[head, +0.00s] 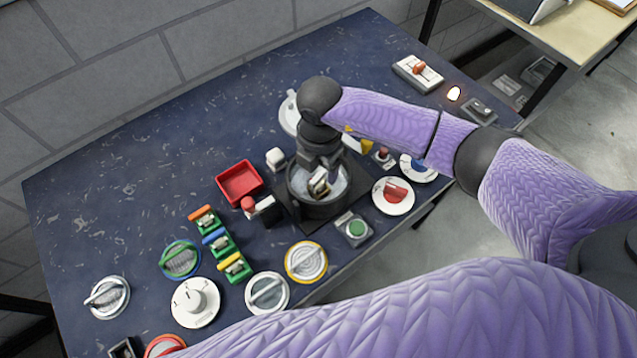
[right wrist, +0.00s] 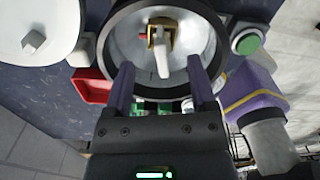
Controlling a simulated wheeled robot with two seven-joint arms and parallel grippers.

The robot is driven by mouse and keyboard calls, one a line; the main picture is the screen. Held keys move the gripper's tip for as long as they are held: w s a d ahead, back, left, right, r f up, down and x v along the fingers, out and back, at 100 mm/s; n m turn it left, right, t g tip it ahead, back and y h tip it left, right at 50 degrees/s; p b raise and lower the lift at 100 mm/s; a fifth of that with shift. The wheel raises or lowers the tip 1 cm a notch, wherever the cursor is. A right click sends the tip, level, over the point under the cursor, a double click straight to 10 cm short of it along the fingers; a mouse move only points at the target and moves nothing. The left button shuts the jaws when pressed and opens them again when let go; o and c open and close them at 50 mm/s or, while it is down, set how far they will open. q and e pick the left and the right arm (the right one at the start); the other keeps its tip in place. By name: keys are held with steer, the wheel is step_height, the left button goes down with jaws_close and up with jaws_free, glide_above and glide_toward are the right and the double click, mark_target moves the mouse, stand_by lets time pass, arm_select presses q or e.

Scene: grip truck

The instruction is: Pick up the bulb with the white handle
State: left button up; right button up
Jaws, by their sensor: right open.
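A small piece with a white handle (right wrist: 163,62) and a gold and dark frame stands inside a round dark pot with a silvery inside (right wrist: 112,35); it looks like the bulb with the white handle. In the head view the piece (head: 319,186) shows partly under my gripper, inside the pot (head: 318,209). My right gripper (right wrist: 160,78) is open, its two fingers apart at the pot's near rim in the wrist view. The white handle points toward the gap between them, with nothing held. My left gripper is not in view.
The pot stands on a black plate (head: 284,204). Several dials and clips crowd the front left. The table's back left (head: 130,165) is clear.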

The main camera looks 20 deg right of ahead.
mark_target(319, 175)
steer(key=f, duration=0.2)
steer(key=f+b, duration=0.1)
steer(key=shift+s+a+f, duration=0.15)
steer(key=shift+s+f, duration=0.1)
steer(key=shift+r, duration=0.1)
jaws_close()
